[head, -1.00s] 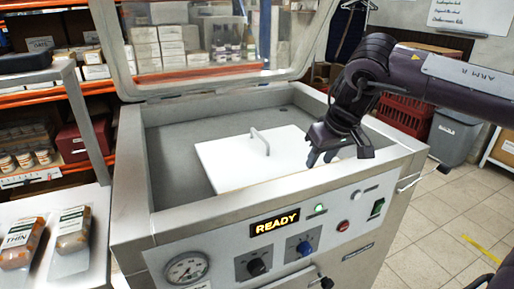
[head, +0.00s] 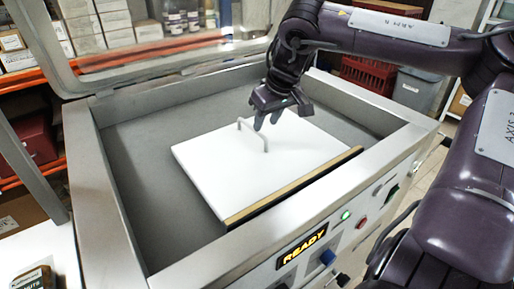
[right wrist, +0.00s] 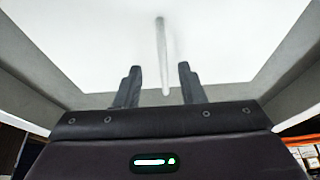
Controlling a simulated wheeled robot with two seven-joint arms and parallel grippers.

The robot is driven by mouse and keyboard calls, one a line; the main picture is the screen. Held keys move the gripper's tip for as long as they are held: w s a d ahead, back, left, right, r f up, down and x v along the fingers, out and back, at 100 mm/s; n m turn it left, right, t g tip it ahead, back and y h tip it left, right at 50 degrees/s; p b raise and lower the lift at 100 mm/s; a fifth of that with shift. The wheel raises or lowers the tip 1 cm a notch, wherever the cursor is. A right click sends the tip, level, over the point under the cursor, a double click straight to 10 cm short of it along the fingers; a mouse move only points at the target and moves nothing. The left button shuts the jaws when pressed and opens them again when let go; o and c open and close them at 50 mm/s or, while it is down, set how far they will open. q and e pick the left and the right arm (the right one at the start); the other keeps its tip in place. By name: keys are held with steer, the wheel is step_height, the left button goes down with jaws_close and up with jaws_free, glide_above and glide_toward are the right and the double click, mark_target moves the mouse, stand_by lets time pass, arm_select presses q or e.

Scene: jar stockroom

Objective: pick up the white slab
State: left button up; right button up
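The white slab (head: 240,170) lies inside the open chamber of a grey metal machine. A thin upright handle (head: 254,135) stands on its top face. My right gripper (head: 268,122) is above the slab, close to the handle. In the right wrist view the gripper (right wrist: 160,85) is open, its two fingers apart. The handle (right wrist: 162,55) shows between and beyond the fingers there, with the slab (right wrist: 90,40) filling the background. I cannot tell whether a finger touches the handle. My left gripper is not in view.
The chamber's metal rim (head: 180,262) surrounds the slab, with a lit READY display (head: 301,247) on the front panel. The clear lid stands raised behind. A dark bar with a tan top (head: 292,186) lies along the slab's front edge. Red crates (head: 368,75) stand beyond.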

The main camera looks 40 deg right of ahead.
mark_target(261, 134)
steer(key=x, duration=0.4)
steer(key=shift+s+a+f+p, duration=0.15)
steer(key=shift+f+p, duration=0.15)
steer(key=shift+f, duration=0.2)
steer(key=shift+w+f, duration=0.35)
steer(key=shift+f, duration=0.2)
jaws_close()
stand_by(0.4)
steer(key=shift+w+r, duration=0.15)
